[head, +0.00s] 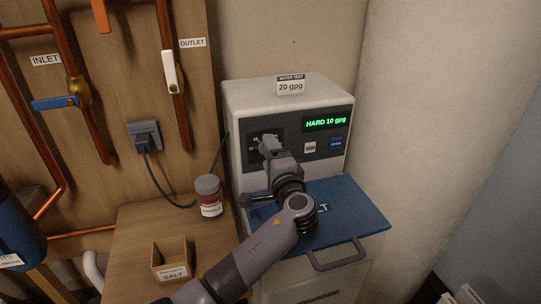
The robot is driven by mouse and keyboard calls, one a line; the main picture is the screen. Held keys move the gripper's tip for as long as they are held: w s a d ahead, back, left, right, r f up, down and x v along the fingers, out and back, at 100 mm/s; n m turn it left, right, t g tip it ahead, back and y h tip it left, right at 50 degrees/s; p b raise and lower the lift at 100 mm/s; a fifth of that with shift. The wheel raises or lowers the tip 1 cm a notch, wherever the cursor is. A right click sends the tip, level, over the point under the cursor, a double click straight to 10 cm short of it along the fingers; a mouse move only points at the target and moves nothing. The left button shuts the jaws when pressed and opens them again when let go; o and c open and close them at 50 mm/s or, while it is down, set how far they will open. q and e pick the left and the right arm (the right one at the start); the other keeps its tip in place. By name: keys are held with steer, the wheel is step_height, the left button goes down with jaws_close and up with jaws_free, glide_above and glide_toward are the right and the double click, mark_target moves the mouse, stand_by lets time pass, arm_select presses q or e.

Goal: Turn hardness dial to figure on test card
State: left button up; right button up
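The water softener (235,110) is a pale box with a dark control panel on its front. Its green display (325,122) reads "HARD 10 gpg". A test card (290,86) on top reads "WATER TEST" and "20 gpg". My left gripper (268,145) is at the left part of the panel, in front of the dial's place. It hides the dial, with only some scale marks showing around it. Whether its fingers are closed on the dial cannot be made out. My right gripper is out of view.
A grey button (310,148) and a blue button (336,143) lie right of my gripper. The blue salt lid (355,215) is under my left wrist. A sample jar (208,190) and a wooden salt box (170,252) stand on the bench to the left.

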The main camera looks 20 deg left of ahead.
arm_select(q)
steer(key=b+v, duration=0.1)
steer(key=v, duration=0.6)
stand_by(0.4)
steer(key=shift+s+d, duration=0.1)
steer(key=shift+s, duration=0.05)
